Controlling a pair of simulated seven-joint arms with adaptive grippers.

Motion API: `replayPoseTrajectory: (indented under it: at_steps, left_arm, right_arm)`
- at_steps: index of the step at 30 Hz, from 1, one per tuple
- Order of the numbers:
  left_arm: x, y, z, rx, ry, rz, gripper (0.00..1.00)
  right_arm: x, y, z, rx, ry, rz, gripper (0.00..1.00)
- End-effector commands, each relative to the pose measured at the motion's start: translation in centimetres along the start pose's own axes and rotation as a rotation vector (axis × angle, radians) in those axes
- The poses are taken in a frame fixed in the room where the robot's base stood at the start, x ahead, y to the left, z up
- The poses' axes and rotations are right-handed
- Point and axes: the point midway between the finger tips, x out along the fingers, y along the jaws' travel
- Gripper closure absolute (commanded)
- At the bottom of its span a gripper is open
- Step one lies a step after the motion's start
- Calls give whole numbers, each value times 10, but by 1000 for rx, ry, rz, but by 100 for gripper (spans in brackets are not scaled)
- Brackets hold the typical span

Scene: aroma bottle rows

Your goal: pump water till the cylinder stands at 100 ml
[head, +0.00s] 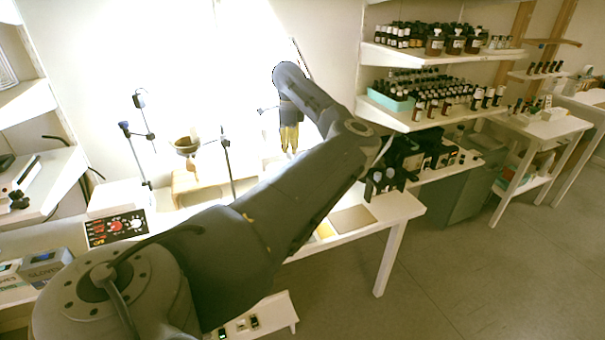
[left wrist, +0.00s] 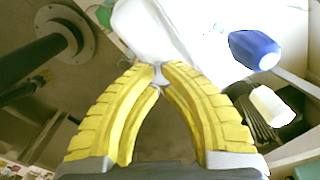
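My left arm reaches across the head view from the lower left. Its gripper (head: 289,142) points down over the back of the white bench, with yellow fingers close together. In the left wrist view the fingertips (left wrist: 159,75) come together at a small pale piece beside a large white, washed-out object (left wrist: 150,30). I cannot tell whether this piece is held between the tips or lies just beyond them. I cannot make out a graduated cylinder, a water level or a pump clearly in either view; glare and the arm hide part of the bench. My right gripper is not in view.
A blue bottle (left wrist: 255,50) and a white-capped item (left wrist: 272,105) lie right of the fingers. Clamp stands (head: 226,160), a wooden stand (head: 195,182) and a control box (head: 117,226) are on the bench left of the gripper. Shelves of brown bottles (head: 435,42) stand at right.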

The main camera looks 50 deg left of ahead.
Motion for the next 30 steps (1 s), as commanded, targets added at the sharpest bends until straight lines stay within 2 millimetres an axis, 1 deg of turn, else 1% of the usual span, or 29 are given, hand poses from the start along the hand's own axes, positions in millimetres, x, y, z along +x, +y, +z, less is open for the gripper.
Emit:
replayPoseTrajectory:
  at_steps: [9,15,30]
  left_arm:
    - [-17,0,0,0,0,-2,100]
    - [-25,0,0,1,-1,-1,100]
    - [-28,0,0,0,-1,-1,100]
  right_arm:
    - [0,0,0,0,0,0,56]
    - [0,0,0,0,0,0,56]
    - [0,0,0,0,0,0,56]
